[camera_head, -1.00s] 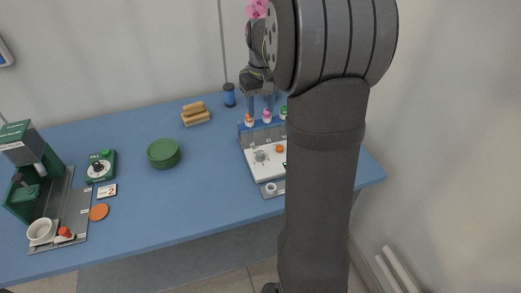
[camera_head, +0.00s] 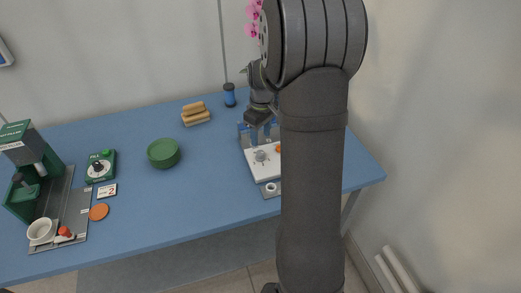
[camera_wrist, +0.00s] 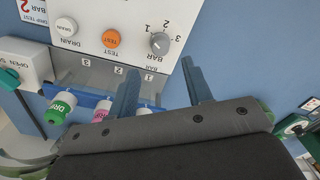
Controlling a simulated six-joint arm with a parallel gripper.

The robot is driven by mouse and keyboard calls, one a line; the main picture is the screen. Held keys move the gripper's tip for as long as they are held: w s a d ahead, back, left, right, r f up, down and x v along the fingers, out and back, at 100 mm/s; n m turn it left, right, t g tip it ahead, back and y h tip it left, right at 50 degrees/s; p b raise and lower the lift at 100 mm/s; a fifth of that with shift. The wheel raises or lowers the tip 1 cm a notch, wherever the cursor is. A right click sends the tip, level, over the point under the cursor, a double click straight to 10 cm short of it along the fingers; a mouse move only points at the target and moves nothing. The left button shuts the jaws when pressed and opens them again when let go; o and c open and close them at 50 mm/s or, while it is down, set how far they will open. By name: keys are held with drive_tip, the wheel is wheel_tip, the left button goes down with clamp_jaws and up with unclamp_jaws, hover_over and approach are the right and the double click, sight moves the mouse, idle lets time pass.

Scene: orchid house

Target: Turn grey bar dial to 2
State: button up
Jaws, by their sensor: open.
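The grey bar dial (camera_wrist: 159,43) is a small round knob on a white sloped panel (camera_wrist: 105,15), with the figures 1, 2 and 3 beside it. It also shows in the head view (camera_head: 260,156). I cannot tell surely which figure it points at. My gripper (camera_wrist: 160,66) is open and empty, its two fingers apart and pointing towards the panel. The dial lies just beyond the fingertips, roughly in line with the gap, and apart from them. In the head view my gripper (camera_head: 258,120) is above the panel's back edge, partly hidden by my arm.
An orange TEST button (camera_wrist: 111,38) and a white DRAIN button (camera_wrist: 66,26) sit beside the dial. A green bowl (camera_head: 163,153) and a green dial box (camera_head: 101,166) stand left on the blue table.

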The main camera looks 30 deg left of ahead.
sight(260, 152)
wheel_tip(260, 152, down, 7)
drive_tip(key=shift+s+f, duration=0.1)
drive_tip(key=shift+f, duration=0.05)
drive_tip(key=c, duration=1)
